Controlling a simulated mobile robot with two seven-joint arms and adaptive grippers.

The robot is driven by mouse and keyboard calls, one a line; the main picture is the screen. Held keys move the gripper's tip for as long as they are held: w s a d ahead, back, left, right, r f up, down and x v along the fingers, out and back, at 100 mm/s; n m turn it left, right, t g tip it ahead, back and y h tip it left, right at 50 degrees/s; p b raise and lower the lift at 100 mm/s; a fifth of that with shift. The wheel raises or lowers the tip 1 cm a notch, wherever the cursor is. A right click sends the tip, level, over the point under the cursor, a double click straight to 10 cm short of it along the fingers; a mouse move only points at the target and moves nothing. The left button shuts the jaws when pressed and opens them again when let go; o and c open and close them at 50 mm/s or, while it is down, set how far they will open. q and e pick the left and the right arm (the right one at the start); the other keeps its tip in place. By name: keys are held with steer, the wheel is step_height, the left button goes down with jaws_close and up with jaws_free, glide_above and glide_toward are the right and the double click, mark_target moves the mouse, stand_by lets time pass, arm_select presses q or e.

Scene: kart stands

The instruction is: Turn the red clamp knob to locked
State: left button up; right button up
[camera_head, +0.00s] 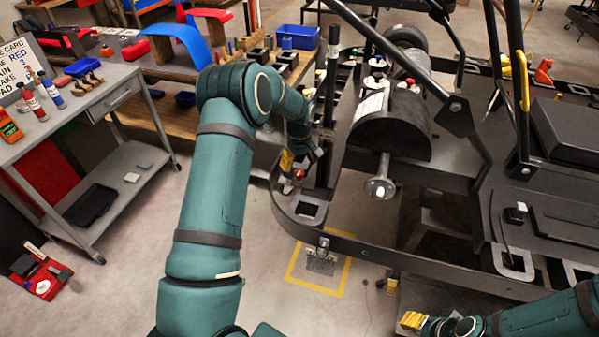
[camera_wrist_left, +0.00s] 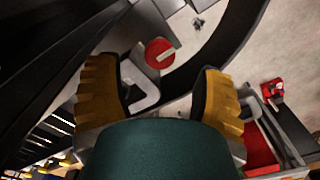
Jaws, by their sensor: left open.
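The red clamp knob (camera_wrist_left: 160,52) shows in the left wrist view as a round red disc with a pale bar across it. It lies ahead of and between the fingers, apart from both. In the head view only a small red part of the knob (camera_head: 299,173) shows, low by the kart frame. My left gripper (camera_head: 292,164) reaches down beside it, largely hidden by my own arm. The left wrist view shows its two yellow fingers (camera_wrist_left: 160,97) wide apart with nothing between them. My right gripper (camera_head: 412,321) is at the bottom right, with yellow fingertips; its opening is unclear.
The black kart frame (camera_head: 345,243) curves around the knob area, with an upright black post (camera_head: 330,110) close to my left gripper. A workbench with tools stands behind. A grey cart (camera_head: 75,115) stands at left. The floor between cart and kart is mostly clear.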

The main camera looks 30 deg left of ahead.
mark_target(299, 172)
arm_select(q)
steer(key=shift+f, duration=2.15)
jaws_close()
